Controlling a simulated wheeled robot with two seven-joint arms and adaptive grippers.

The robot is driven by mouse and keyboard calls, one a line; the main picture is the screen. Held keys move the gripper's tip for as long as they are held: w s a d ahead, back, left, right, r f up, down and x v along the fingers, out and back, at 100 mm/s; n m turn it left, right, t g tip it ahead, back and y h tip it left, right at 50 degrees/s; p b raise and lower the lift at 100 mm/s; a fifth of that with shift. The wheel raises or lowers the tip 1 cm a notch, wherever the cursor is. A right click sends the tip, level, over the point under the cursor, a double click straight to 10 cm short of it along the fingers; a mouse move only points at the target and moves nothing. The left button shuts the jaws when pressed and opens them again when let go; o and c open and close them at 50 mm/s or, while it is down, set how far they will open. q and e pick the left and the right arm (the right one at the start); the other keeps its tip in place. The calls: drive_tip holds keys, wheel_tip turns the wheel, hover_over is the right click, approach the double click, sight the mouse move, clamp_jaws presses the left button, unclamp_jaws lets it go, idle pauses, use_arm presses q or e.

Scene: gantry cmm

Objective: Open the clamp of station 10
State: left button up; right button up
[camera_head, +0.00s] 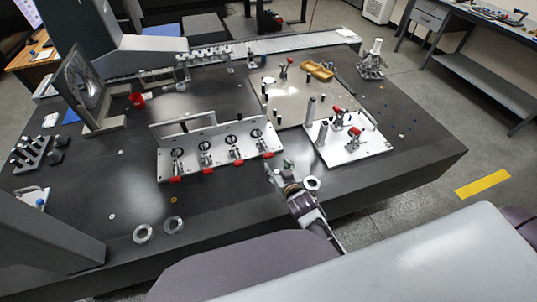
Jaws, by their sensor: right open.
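The red tips point toward the near edge. A second plate (372,148) to the right holds red-handled clamps (353,133) and grey posts. I cannot read any station number, so I cannot tell which clamp is station 10. My right gripper (277,170) is open and empty, just right of the first plate's near right corner, apart from the clamps. My left gripper is out of view.
A framed round disc (82,82) and a red cup (137,100) stand left. Metal rings (143,233) lie near the front edge. A grey column (45,240) blocks the lower left.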

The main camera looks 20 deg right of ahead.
sight(269, 155)
drive_tip(key=shift+x, duration=6.05)
clamp_jaws()
